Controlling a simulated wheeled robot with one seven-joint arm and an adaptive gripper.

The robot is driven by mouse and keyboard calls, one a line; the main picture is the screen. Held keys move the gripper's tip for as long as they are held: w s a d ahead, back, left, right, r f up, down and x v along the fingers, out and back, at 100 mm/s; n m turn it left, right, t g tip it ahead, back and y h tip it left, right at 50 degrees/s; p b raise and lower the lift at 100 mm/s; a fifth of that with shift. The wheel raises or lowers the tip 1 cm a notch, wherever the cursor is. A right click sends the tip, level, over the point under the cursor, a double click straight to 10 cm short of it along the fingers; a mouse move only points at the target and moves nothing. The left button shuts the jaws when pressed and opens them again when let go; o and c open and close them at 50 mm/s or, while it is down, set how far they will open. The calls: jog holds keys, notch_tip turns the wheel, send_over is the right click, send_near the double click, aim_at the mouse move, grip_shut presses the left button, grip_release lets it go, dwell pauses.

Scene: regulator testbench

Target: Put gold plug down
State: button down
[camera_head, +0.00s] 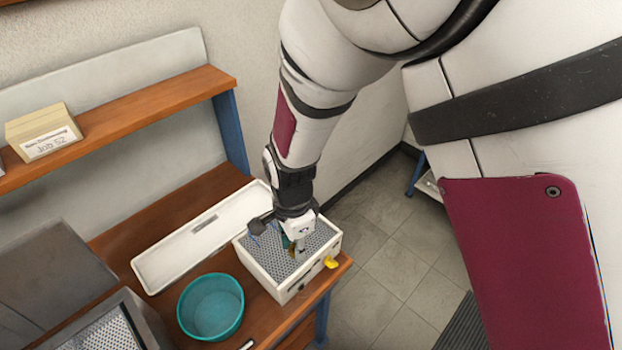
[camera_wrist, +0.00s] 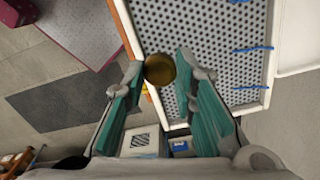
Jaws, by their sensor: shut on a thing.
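The gold plug (camera_wrist: 160,69) is round and dull gold in the wrist view. It sits between the tips of my gripper's teal fingers (camera_wrist: 162,68), and my gripper is shut on it. In the head view my gripper (camera_head: 293,247) points down over the white testbench box (camera_head: 262,275) with a grey perforated top. In the wrist view the plug appears over the left edge of the perforated panel (camera_wrist: 205,30). I cannot tell whether the plug touches the panel.
A yellow part (camera_head: 331,262) is at the box's right front side. A teal bowl (camera_head: 210,307) stands left of the box. A long white tray (camera_head: 165,265) lies behind it. A wooden shelf (camera_head: 150,112) holds a box labelled Job 52 (camera_head: 43,132). Blue strands (camera_wrist: 250,48) cross the panel's right side.

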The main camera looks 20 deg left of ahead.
jog(key=w, duration=0.1)
jog(key=w+a+b, duration=0.1)
jog(key=w+a+f, duration=0.1)
jog(key=shift+w+b, duration=0.35)
jog(key=shift+b, duration=0.05)
jog(key=shift+w+a+r+b, duration=0.1)
jog(key=shift+w+a+b, duration=0.4)
jog(key=shift+a, duration=0.2)
jog(key=f+b, duration=0.3)
jog(key=shift+w+a+f, duration=0.25)
jog(key=shift+w+f, duration=0.05)
jog(key=shift+f, duration=0.05)
jog(key=shift+s+r, duration=0.1)
jog(key=shift+s, duration=0.05)
jog(key=c, duration=1.3)
grip_release()
